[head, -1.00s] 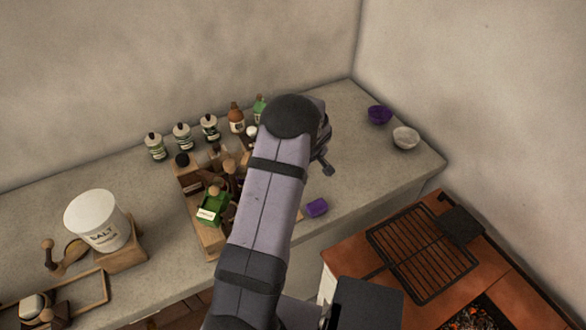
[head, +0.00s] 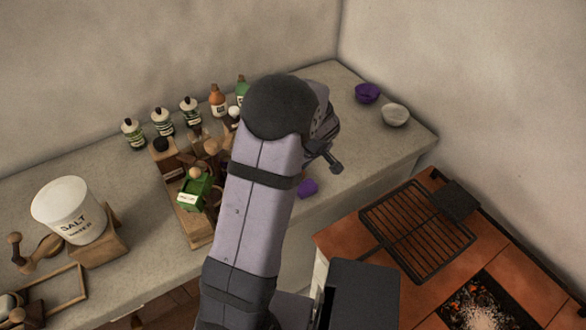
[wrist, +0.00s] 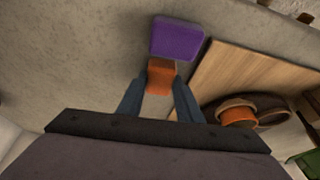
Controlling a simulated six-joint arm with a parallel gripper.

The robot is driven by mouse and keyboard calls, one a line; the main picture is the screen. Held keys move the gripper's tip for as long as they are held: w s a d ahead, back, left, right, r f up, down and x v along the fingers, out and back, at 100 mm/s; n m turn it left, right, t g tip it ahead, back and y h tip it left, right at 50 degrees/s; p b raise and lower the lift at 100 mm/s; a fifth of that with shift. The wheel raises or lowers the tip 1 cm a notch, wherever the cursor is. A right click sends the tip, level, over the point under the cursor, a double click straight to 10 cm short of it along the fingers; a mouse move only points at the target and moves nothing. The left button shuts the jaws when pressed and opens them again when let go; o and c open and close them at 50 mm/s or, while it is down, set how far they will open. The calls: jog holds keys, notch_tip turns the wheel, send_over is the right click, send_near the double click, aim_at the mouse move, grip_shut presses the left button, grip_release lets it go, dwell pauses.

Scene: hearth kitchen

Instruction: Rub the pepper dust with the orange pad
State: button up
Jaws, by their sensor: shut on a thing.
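The orange pad (wrist: 160,75) is between the fingertips of my gripper (wrist: 159,84) in the wrist view, and the gripper is shut on it. A purple block (wrist: 177,38) lies on the grey counter just beyond the pad; I cannot tell whether the two touch. The purple block also shows in the head view (head: 307,189), partly behind my arm. I cannot make out the pepper dust in either view.
A wooden board (wrist: 225,72) lies right of the pad, with brown round items (wrist: 238,116). Bottles (head: 163,122) line the back. A salt crock (head: 68,212) stands left. Purple (head: 367,93) and white (head: 395,115) bowls sit at back right. The grill (head: 415,240) is at front right.

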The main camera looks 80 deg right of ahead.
jog(key=shift+w+d+p, duration=0.85)
jog(key=shift+w+d, duration=2.7)
jog(key=shift+w, duration=0.1)
notch_tip(320, 180, up, 8)
jog(key=p, duration=0.4)
jog(key=shift+r, duration=0.1)
